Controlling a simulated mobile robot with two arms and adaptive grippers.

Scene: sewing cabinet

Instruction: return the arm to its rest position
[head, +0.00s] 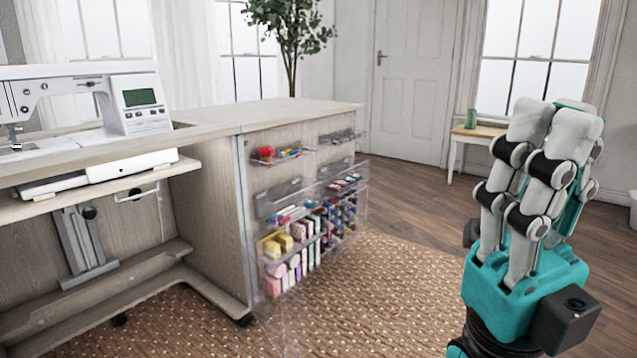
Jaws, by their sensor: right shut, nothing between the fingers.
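My right gripper (556,118) is raised at the right of the head view, with its fingers pointing up and drawn together. It is shut and holds nothing. It is apart from the sewing cabinet (205,205), which stands on the left and middle. My left gripper does not show.
A sewing machine (95,105) sits in the cabinet top. Clear organizer bins (310,225) with sewing supplies stick out from the cabinet's side. A small wooden table (480,131) stands by the window behind my gripper. The rug (390,290) between cabinet and gripper is clear.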

